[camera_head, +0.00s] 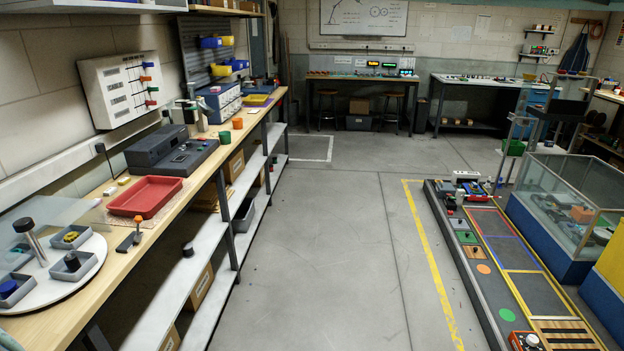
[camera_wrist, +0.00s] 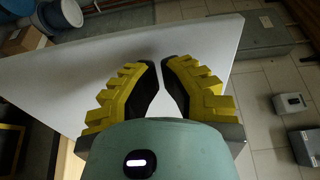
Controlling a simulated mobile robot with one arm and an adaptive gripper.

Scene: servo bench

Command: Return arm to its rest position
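My gripper (camera_wrist: 160,65) shows in the wrist view, with two yellow-and-black stepped fingers ahead of a pale green wrist housing. The fingertips come together with only a sliver between them, and nothing is held there. Behind the fingers lies a large pale flat panel (camera_wrist: 215,38); how far it is from them I cannot tell.
A long wooden bench with a red tray (camera_head: 146,196) and a round white turntable (camera_head: 60,285) runs along the left. A low station with coloured squares (camera_head: 490,222) and a glass case (camera_head: 560,205) stand at right. The floor (camera_head: 335,250) between is clear.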

